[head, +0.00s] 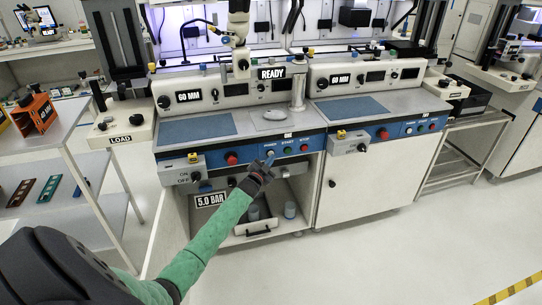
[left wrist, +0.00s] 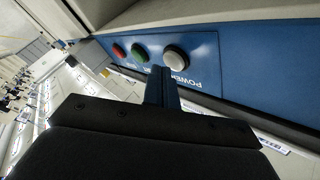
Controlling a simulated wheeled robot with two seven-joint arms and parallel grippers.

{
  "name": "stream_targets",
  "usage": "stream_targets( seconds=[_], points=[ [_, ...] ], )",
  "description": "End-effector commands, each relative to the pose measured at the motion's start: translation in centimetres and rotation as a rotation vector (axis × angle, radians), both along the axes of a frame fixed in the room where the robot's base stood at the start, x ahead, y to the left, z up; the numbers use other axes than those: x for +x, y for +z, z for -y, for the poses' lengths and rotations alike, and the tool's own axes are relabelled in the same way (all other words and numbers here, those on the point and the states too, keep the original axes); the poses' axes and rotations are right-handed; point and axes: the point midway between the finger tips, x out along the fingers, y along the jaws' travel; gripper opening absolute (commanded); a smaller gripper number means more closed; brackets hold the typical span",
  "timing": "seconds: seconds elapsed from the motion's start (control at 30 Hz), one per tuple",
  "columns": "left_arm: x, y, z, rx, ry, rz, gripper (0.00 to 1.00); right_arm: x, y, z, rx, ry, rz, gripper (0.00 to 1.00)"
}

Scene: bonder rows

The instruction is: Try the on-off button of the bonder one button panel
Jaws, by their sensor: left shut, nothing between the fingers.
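The blue button panel (head: 250,152) is on the front of the left bonder. It has a pale button marked POWER (head: 270,153), a green button (head: 288,150) and a red button (head: 304,147). My left gripper (head: 267,164) is just below the POWER button, shut and empty. In the left wrist view, its fingertips (left wrist: 161,76) are close to the pale POWER button (left wrist: 175,57); I cannot tell if they touch. The green button (left wrist: 140,54) and red button (left wrist: 118,51) are farther left there. My right gripper is not in view.
A larger red knob (head: 231,158) is left of the buttons. A grey ON/OFF switch box (head: 188,177) juts out at the bonder's left. A second bonder with a similar blue panel (head: 390,131) stands to the right. The floor (head: 370,250) in front is clear.

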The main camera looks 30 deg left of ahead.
Motion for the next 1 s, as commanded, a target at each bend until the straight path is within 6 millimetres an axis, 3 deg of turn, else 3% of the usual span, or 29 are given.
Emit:
stream_targets(
  seconds=[1.0],
  points=[
    [0.55, 0.05, -0.59, 0.000, -0.001, 0.001, 0.00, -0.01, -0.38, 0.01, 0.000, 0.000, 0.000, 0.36]
  ],
)
